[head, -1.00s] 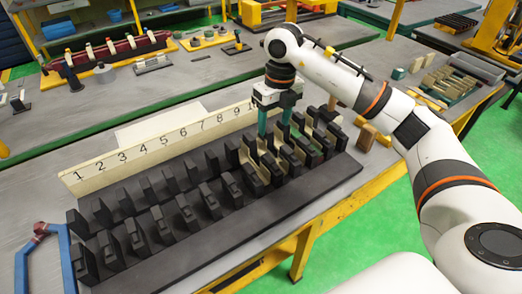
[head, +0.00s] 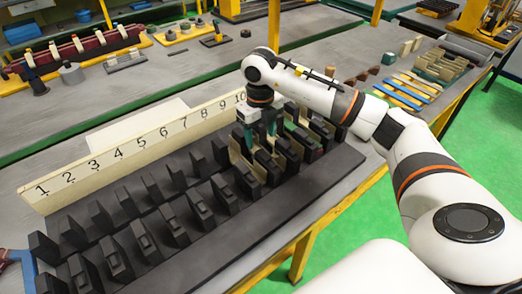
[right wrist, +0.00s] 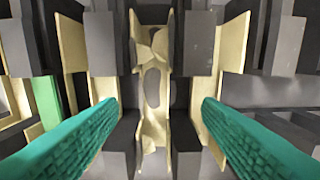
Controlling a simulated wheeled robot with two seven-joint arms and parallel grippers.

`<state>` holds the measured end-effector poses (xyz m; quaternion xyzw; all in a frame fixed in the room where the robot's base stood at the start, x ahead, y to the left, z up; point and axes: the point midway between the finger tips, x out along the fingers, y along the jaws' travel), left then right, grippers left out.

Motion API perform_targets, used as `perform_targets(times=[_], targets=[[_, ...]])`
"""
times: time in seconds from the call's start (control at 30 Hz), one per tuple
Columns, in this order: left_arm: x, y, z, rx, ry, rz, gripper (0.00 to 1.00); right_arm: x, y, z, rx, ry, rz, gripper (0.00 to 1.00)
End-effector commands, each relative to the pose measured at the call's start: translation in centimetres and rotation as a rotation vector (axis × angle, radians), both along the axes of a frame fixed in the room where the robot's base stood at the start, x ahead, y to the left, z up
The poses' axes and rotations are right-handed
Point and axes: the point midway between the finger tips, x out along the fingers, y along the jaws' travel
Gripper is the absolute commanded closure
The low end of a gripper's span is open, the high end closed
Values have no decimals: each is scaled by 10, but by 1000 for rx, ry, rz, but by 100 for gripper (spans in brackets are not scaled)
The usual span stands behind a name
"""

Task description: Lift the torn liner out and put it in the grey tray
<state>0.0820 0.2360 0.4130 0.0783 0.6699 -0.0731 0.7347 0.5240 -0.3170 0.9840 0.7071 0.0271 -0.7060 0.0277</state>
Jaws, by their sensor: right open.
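The torn liner (right wrist: 152,58) is cream, with ragged edges and holes. It stands in a slot at the middle of the right wrist view, between dark teeth. My right gripper (right wrist: 160,105) is open. Its teal fingers are on either side of the liner, apart from it. In the head view the right gripper (head: 258,138) points down at the right part of the dark slotted block (head: 335,170) and hides the torn liner. I cannot pick out the grey tray with certainty. My left gripper is out of view.
Whole cream liners (right wrist: 236,42) stand in slots beside the torn one. A cream number strip (head: 130,150) runs behind the block. Coloured strips (head: 405,92) and small blocks lie at the back right. Block teeth crowd both fingers closely.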

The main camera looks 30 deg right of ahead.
Motion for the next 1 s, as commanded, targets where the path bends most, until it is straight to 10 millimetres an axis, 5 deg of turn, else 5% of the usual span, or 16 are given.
perform_targets(times=[0.5,0.8,1.0], targets=[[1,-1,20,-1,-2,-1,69,-2,-8,-57,1,3,0,41],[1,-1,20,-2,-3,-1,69,-1,-7,-65,0,-1,1,41],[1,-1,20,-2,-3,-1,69,-1,-7,-65,1,-1,1,70]])
